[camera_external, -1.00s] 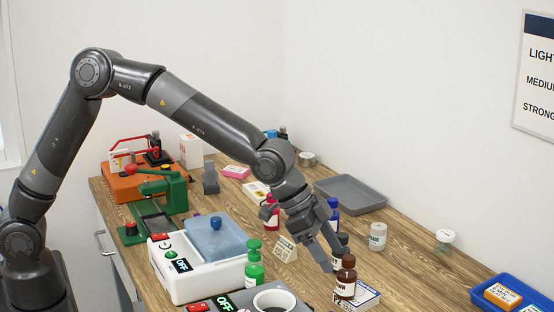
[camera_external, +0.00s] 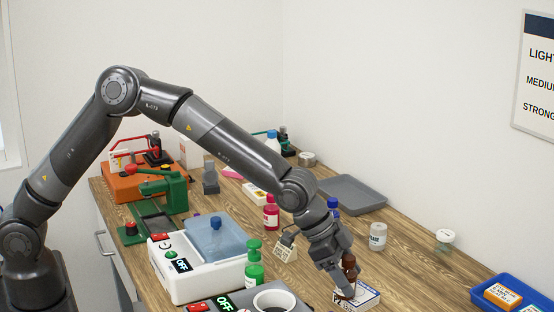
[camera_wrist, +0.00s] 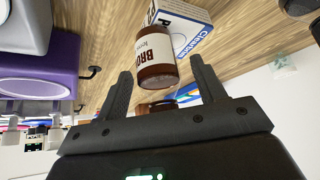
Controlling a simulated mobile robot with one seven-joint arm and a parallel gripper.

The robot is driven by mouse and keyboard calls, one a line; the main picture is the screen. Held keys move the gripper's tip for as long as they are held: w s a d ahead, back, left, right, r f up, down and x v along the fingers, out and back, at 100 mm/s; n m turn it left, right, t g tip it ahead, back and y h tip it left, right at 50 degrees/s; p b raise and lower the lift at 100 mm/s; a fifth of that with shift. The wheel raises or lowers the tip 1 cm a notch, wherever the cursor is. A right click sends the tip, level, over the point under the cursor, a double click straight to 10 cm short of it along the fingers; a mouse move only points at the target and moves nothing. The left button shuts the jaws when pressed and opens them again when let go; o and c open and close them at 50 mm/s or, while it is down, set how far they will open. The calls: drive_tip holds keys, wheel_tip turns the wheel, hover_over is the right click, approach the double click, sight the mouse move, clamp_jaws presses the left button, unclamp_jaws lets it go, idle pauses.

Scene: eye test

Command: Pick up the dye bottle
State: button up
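A brown bottle with a white label starting "BRO" (camera_wrist: 154,54) stands on the bench and is seen large in the wrist view; in the outside view its upper part (camera_external: 350,266) shows beside my gripper. My gripper (camera_wrist: 162,72) is open, with one finger on each side of the bottle and visible gaps to both. The brown cap end (camera_wrist: 157,107) lies between the fingers, nearer the palm. Other bottles on the bench are green (camera_external: 254,264), red (camera_external: 271,214) and blue-capped (camera_external: 333,208).
A white and blue box (camera_external: 366,298) lies right beside the brown bottle. A white machine with a blue lid (camera_external: 180,279) stands to the left. A grey tray (camera_external: 352,205) is at the back, a white jar (camera_external: 377,236) to the right, and a blue tray (camera_external: 482,292) at the far right.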

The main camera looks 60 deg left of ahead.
sight(350, 260)
drive_tip(key=c, duration=1.1)
drive_tip(key=shift+c, duration=0.2)
drive_tip(key=shift+r, duration=0.1)
drive_tip(key=shift+r, duration=0.45)
drive_tip(key=r, duration=0.3)
drive_tip(key=shift+s+d+r, duration=0.25)
drive_tip(key=shift+s+r, duration=0.15)
drive_tip(key=s+d+r, duration=0.5)
drive_tip(key=s+r, duration=0.1)
drive_tip(key=s, duration=0.3)
drive_tip(key=shift+w+a+f, duration=0.9)
drive_tip(key=shift+w+f, duration=0.85)
drive_tip(key=shift+w, duration=0.4)
drive_tip(key=shift+w+a+f, duration=0.95)
drive_tip(key=shift+w+f, duration=0.85)
drive_tip(key=shift+w, duration=0.3)
drive_tip(key=shift+w+a+f, duration=0.9)
drive_tip(key=shift+w+f, duration=0.85)
drive_tip(key=shift+w, duration=0.4)
